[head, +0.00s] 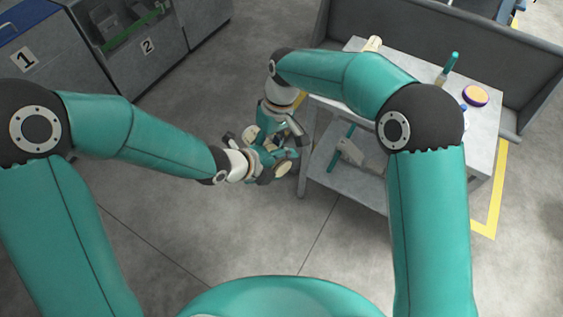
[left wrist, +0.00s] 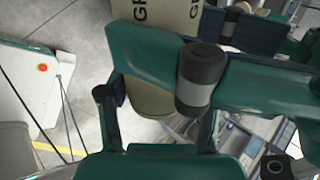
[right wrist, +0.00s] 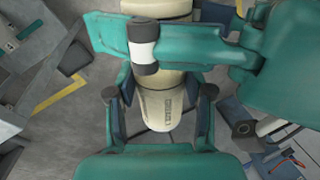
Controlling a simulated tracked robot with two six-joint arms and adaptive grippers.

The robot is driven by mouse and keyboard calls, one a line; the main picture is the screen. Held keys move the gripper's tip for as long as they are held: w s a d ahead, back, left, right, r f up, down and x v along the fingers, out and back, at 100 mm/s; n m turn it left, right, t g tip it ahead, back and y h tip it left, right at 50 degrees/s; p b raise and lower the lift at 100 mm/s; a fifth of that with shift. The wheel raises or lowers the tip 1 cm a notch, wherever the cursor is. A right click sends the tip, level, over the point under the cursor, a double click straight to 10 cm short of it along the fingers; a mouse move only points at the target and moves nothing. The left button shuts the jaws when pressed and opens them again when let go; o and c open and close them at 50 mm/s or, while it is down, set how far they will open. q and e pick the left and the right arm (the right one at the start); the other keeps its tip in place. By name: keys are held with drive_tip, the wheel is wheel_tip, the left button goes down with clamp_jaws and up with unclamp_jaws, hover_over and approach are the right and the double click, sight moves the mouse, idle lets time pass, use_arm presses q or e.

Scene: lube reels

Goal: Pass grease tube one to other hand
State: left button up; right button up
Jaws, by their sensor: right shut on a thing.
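The cream grease tube with dark lettering shows in the left wrist view (left wrist: 152,99) and in the right wrist view (right wrist: 160,108). In the head view it is mostly hidden among both hands. My right gripper (right wrist: 160,95) is shut on the tube. My left gripper (head: 256,160) is at the same tube, with its fingers (left wrist: 157,112) on either side of it. The two hands are close together and overlap in view. Finger parts hide the left hand's contact, so I cannot tell whether it grips the tube.
A grey table (head: 485,147) stands to the right, with a cream object (head: 373,43), a teal-handled tool (head: 449,66) and a purple disc (head: 475,95) on it. Its lower shelf holds a grey and teal item (head: 352,153). Numbered bins (head: 50,70) stand at upper left. Floor between is clear.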

use_arm(q)
drive_tip(key=c, duration=0.8)
use_arm(e)
drive_tip(key=o, duration=1.3)
